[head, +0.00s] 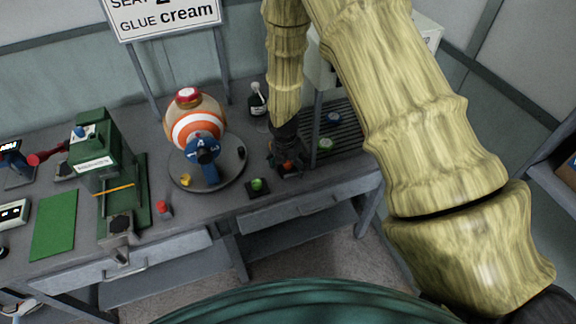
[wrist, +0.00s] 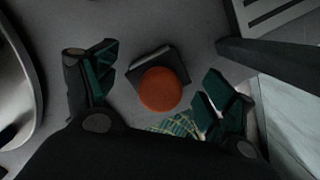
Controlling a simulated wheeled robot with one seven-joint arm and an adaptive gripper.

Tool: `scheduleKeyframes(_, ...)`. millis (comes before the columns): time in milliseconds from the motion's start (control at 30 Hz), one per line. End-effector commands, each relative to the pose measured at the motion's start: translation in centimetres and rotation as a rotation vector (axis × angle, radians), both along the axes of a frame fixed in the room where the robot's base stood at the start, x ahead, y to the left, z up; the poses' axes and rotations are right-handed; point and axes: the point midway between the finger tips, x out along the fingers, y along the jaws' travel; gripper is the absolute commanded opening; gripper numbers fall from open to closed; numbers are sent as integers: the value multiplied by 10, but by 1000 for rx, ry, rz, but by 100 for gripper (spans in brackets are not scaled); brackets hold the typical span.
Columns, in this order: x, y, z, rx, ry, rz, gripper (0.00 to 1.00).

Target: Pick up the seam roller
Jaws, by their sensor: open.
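An orange round-topped thing (wrist: 160,89), which I take to be the seam roller's end, sits at a dark block (wrist: 160,65) on the grey bench. Its lower part is hidden under the round top. In the head view it shows as a small orange patch (head: 288,165) below the end of my arm. My gripper (wrist: 158,80) is open, with one finger to the left of the orange top and one to the right, both apart from it. My gripper also shows in the head view (head: 287,157), pointing down at the bench.
A turntable (head: 232,178) with an orange-and-white ball (head: 196,125) stands left of my gripper. A green knob (head: 257,184) on a dark base is near the front edge. A slatted rack (head: 345,130) and a grey post (head: 316,130) stand close on the right.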

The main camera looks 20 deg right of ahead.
Motion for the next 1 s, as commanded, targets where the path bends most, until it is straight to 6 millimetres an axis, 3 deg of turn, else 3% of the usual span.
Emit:
scheduleKeyframes(333,0,0,-3,0,0,0,81)
scheduleKeyframes(600,0,0,-3,0,0,0,32)
scheduleKeyframes(1000,0,-1,0,-1,-1,-1,32)
